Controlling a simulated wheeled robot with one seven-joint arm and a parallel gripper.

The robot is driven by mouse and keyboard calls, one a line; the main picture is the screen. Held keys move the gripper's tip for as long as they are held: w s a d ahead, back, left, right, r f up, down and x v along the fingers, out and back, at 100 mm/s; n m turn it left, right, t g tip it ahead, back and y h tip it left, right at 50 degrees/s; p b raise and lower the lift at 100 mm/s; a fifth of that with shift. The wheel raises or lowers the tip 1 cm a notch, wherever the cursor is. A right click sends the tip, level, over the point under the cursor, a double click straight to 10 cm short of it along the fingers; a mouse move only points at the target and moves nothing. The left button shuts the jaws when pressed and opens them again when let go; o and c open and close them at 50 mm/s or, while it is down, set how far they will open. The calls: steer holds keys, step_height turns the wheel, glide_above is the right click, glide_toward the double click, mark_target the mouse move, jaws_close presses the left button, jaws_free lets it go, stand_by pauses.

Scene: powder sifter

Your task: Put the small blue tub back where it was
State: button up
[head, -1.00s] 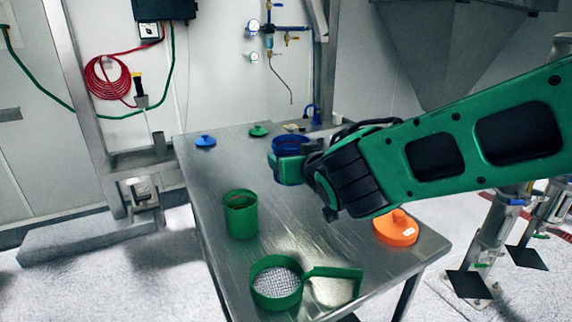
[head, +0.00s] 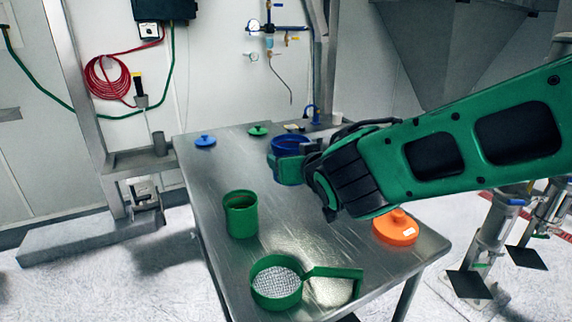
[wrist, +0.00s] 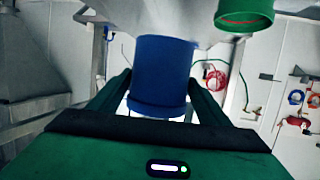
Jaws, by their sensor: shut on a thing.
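The small blue tub (head: 288,172) is at the back of the steel table, left of my arm, upright in the head view. My gripper (head: 292,150) is shut around its side. In the wrist view the tub (wrist: 165,72) fills the space between the two fingers of my gripper (wrist: 160,95). I cannot tell whether the tub's base touches the table. A blue lid (head: 205,141) lies at the table's back left corner.
On the steel table (head: 215,175) stand a green tub (head: 241,215), a green-rimmed sieve with a handle (head: 276,282), an orange lid (head: 396,228) and a green lid (head: 258,130). The table between the green tub and blue lid is clear.

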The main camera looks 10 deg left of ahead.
steer(key=shift+a, duration=0.5)
